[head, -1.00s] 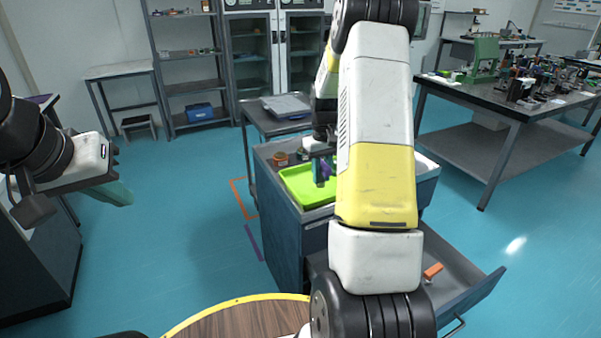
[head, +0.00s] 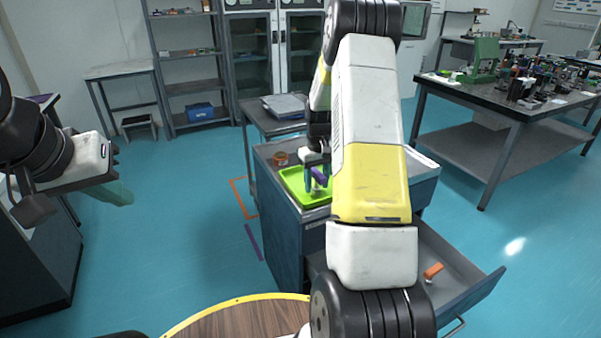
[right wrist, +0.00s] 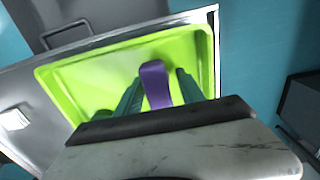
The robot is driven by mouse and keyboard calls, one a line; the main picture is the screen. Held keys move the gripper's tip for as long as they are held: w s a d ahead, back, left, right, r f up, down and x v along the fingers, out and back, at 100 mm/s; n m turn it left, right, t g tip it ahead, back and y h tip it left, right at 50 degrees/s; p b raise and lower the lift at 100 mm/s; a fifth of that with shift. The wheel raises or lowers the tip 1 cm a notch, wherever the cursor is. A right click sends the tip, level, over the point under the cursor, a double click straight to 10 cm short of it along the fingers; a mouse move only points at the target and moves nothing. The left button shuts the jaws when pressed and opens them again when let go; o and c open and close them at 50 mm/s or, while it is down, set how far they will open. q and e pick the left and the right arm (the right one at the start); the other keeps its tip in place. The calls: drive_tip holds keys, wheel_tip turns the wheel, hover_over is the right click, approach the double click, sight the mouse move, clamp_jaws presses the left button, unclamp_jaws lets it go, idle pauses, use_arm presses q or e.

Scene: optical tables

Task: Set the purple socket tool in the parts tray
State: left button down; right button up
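The purple socket tool (right wrist: 155,84) is in the green parts tray (right wrist: 85,72), between the two green fingers of my right gripper (right wrist: 160,77). The fingers stand apart, with a narrow gap showing on the right side of the tool. In the head view the purple tool (head: 319,175) shows over the tray (head: 293,178), between the fingers of my right gripper (head: 318,178). Its lower end is hard to make out. My left gripper (head: 122,192) is off to the left over the floor, empty; its finger spacing is unclear.
The tray sits on a blue cabinet (head: 283,235) with an open drawer (head: 455,262) holding an orange block (head: 433,270). A small brown jar (head: 280,158) stands behind the tray. My right arm hides part of the cabinet top. A round wooden table (head: 240,320) is in front.

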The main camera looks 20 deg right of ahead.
wheel_tip(320, 180, up, 12)
drive_tip(key=s+a+r+t+y, duration=0.1)
drive_tip(key=s+a+r+t, duration=0.1)
drive_tip(key=s+a+r, duration=0.55)
drive_tip(key=s+a+r+t, duration=0.2)
drive_tip(key=s+a+r, duration=0.2)
drive_tip(key=s+r, duration=0.55)
drive_tip(key=s+a+f+m+t+y, duration=0.1)
drive_tip(key=s+a, duration=0.3)
drive_tip(key=s, duration=0.7)
drive_tip(key=shift+f+t, duration=0.6)
drive_tip(key=shift+f, duration=0.2)
drive_tip(key=shift+c, duration=0.3)
